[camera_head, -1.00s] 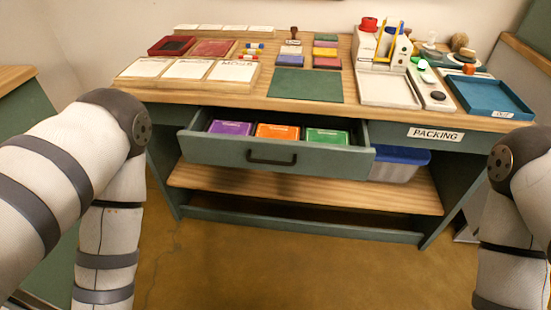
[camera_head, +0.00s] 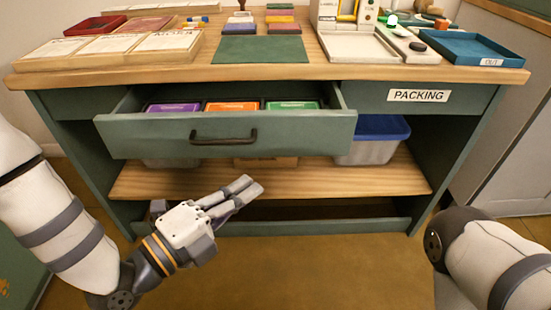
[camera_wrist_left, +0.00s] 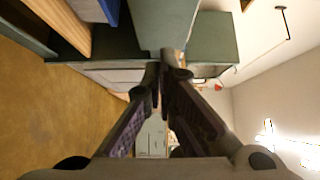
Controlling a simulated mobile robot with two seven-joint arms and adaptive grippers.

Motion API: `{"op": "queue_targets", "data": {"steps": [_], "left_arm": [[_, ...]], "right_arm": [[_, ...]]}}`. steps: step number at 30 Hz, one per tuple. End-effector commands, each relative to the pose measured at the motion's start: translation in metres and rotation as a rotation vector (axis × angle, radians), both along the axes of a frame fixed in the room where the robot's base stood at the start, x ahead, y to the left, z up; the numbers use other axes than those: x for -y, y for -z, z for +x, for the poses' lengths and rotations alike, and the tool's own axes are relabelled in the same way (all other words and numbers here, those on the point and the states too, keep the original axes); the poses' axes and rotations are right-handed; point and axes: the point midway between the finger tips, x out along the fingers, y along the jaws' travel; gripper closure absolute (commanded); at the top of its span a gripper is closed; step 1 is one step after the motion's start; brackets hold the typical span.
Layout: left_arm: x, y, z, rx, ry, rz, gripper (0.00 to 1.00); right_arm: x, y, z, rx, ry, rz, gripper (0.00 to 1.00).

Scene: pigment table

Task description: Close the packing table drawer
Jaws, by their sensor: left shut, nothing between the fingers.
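The packing table (camera_head: 400,72) has its green drawer (camera_head: 300,135) pulled out towards me. The drawer has a dark bar handle (camera_head: 224,137) on its front. Purple (camera_head: 172,107), orange (camera_head: 232,106) and green (camera_head: 292,105) packs lie inside. My left gripper (camera_head: 245,188) is shut and empty, below the drawer front in the head view, its fingers pointing right. It is apart from the handle. Its closed fingers (camera_wrist_left: 165,65) also show in the left wrist view, with green furniture panels beyond. My right arm shows at the lower right, but its gripper is out of view.
A wooden lower shelf (camera_head: 380,180) runs under the drawer, with a grey bin with a blue rim (camera_head: 375,150) at its right. A PACKING label (camera_head: 418,95) marks the fixed panel beside the drawer. A blue tray (camera_head: 475,50) and other items cover the tabletop. The floor in front is clear.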

Motion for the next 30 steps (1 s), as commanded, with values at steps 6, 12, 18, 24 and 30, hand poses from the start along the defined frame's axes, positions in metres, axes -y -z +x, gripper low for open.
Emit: {"op": "queue_targets", "data": {"steps": [6,12,18,24,30], "left_arm": [[0.034,0.000,0.034,-0.001,0.001,-0.001,1.00],[0.060,0.001,0.065,-0.004,-0.002,0.000,1.00],[0.059,0.001,0.092,-0.006,0.000,0.000,1.00],[0.059,0.000,0.098,-0.008,0.001,0.001,1.00],[0.059,0.000,0.098,-0.008,0.001,0.001,1.00]], "right_arm": [[0.000,0.004,-0.001,-0.005,0.000,0.000,0.60],[0.000,0.008,-0.003,-0.010,0.000,0.000,0.60],[0.000,0.011,-0.004,-0.015,0.000,0.000,0.60],[0.000,0.011,-0.005,-0.015,0.000,0.000,0.60],[0.000,0.011,-0.005,-0.015,0.000,0.000,0.60]]}}
